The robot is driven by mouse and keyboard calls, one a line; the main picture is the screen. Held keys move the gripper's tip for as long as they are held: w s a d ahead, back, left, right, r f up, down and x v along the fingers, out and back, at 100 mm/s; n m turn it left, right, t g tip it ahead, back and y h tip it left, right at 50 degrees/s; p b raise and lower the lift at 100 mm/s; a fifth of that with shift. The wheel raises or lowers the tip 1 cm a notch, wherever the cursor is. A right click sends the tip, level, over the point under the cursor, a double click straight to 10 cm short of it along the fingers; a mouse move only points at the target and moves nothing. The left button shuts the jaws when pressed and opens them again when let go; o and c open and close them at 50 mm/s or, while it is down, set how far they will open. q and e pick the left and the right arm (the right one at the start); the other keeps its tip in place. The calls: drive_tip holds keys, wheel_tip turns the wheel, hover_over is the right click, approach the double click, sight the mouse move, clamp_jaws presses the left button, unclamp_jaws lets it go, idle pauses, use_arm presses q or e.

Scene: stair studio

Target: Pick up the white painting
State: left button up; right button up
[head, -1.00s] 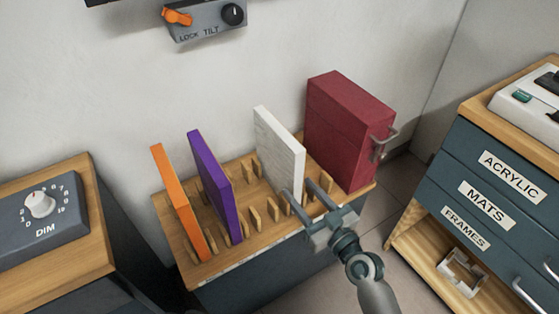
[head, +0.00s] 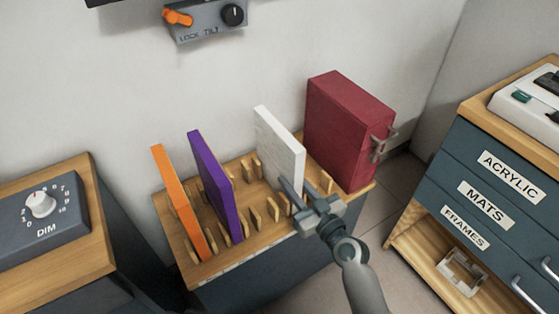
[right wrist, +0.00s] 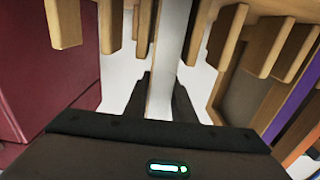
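The white painting (head: 279,142) stands upright in the slotted wooden rack (head: 262,238), between the purple painting and the red case. Its lower front edge is between the two fingers of my right gripper (head: 293,192), which are closed together on it. In the right wrist view the white painting (right wrist: 164,90) is a pale strip with a dark finger against each side. The bottom of the painting is partly hidden by my gripper and the pegs. My left gripper is not in view.
The purple painting (head: 215,185) and orange painting (head: 179,203) stand left in the rack. A red case (head: 345,130) with a metal handle (head: 380,145) stands close on the right. A dial box (head: 42,212) and a labelled drawer cabinet (head: 480,200) flank the rack.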

sight(299, 178)
clamp_jaws()
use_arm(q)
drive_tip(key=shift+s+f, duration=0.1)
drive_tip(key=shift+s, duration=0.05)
use_arm(e)
drive_tip(key=shift+r, duration=0.1)
drive_tip(key=shift+r+p, duration=0.3)
drive_tip(key=shift+r, duration=0.2)
wheel_tip(299, 178, up, 3)
drive_tip(key=shift+s+d+r+p, duration=0.15)
drive_tip(key=shift+r+p, duration=0.05)
drive_tip(key=shift+p, duration=0.35)
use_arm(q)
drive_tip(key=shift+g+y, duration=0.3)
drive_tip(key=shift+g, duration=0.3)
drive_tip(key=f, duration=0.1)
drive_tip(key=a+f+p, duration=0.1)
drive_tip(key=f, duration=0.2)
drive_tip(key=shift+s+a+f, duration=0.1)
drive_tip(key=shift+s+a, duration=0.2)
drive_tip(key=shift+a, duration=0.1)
use_arm(e)
drive_tip(key=s+d+r, duration=0.6)
drive_tip(key=s, duration=0.3)
drive_tip(key=shift+s+r, duration=0.2)
drive_tip(key=shift+s, duration=0.1)
